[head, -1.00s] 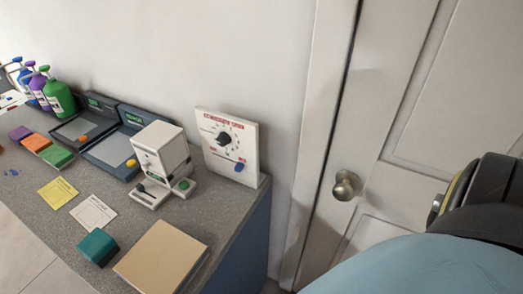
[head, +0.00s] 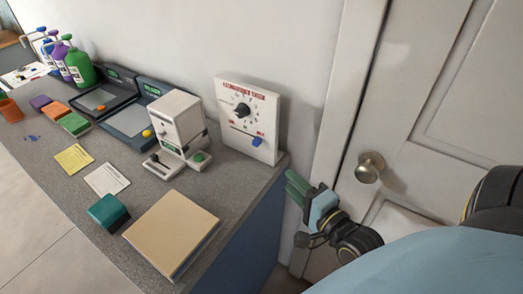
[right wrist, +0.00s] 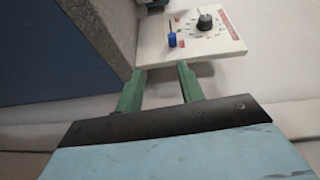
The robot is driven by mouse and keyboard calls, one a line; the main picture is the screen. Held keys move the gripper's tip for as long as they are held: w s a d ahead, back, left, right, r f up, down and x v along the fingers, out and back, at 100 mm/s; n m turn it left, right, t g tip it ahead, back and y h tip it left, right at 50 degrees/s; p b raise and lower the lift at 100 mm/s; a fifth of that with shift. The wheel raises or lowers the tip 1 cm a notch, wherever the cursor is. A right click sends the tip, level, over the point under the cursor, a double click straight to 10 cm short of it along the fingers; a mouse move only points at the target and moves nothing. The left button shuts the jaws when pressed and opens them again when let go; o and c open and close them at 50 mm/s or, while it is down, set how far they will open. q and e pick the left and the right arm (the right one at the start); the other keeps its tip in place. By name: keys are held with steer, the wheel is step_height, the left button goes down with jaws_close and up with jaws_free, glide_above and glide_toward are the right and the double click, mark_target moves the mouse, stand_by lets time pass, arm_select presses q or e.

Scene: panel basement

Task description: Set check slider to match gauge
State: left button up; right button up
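The white check panel (head: 249,118) stands upright at the right end of the counter, against the wall. It has red lettering on top and a round dial with a black centre (head: 242,110). Its blue slider (head: 257,142) sits toward the right side of the lower track; the small marks are too fine to read. The slider also shows in the right wrist view (right wrist: 172,38). My right gripper (head: 289,184) is open and empty, with green fingers apart, right of the counter's end and below the panel. It touches nothing that I can see. My left gripper is out of view.
A white device with a green button (head: 199,157) stands left of the panel. A tan box (head: 172,230) and teal block (head: 108,211) lie on the front of the counter. A door with a round knob (head: 369,167) is at right, behind my right arm.

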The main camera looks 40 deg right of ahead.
mark_target(258, 145)
steer(key=w, duration=0.4)
steer(key=w+r, duration=0.1)
steer(key=w, duration=0.4)
steer(key=w+r, duration=0.1)
steer(key=w, duration=0.3)
steer(key=shift+w+b, duration=0.15)
steer(key=shift+b, duration=0.25)
jaws_close()
